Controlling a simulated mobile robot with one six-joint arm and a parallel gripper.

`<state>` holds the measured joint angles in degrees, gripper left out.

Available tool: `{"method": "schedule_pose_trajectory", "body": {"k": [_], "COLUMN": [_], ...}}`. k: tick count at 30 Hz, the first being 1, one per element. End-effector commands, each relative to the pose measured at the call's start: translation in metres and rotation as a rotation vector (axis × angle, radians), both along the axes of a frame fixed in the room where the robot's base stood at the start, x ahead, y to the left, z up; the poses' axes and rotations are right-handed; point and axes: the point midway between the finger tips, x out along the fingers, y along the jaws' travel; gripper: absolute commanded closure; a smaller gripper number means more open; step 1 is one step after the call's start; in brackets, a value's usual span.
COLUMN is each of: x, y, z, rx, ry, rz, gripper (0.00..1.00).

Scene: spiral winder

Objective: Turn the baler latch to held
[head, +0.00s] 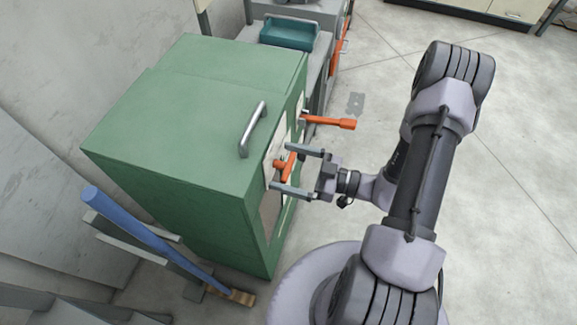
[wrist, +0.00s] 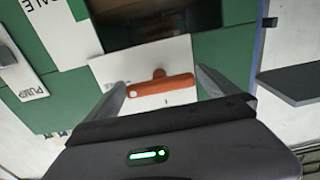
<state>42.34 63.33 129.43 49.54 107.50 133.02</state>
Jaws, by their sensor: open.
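The baler is a green cabinet (head: 190,110) at the left in the head view. An orange latch handle (head: 290,166) sits on a white plate on its front face. In the wrist view the latch (wrist: 160,88) is a bar lying nearly level, with a round knob above its middle. My gripper (head: 282,168) is open at the front face, one finger on each side of the latch. In the wrist view the gripper (wrist: 161,78) also has the latch between its fingers. Whether a finger touches it I cannot tell. Any marking for held is not readable.
A second orange lever (head: 330,122) sticks out from the front, close beyond my gripper. A grey handle (head: 253,129) is on the cabinet top. A teal tray (head: 288,33) stands behind. A blue-handled tool (head: 140,228) leans at the near left. Floor at the right is clear.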

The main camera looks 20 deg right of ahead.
Motion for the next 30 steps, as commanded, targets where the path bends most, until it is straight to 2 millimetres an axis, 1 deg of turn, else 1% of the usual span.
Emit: {"method": "schedule_pose_trajectory", "body": {"k": [4,5,6,8,9,13,23,30], "x": [0.0000,-0.0001,-0.0001,-0.0002,-0.0002,-0.0003,-0.0006,-0.0008], "y": [-0.0002,-0.0003,-0.0003,-0.0003,-0.0003,-0.0004,-0.0003,-0.0001], "z": [0.0003,0.0003,0.0003,0.0003,0.0003,0.0003,0.0014,0.0024], "rx": [0.000,0.000,0.000,0.000,0.000,0.000,-0.034,-0.135], "ry": [0.000,0.000,0.000,0.000,0.000,0.000,-0.047,-0.185], "rz": [0.000,0.000,0.000,0.000,0.000,0.000,0.001,0.001], "gripper": [0.00,0.04,0.12,0.24,0.31,0.57,0.57,0.57]}}
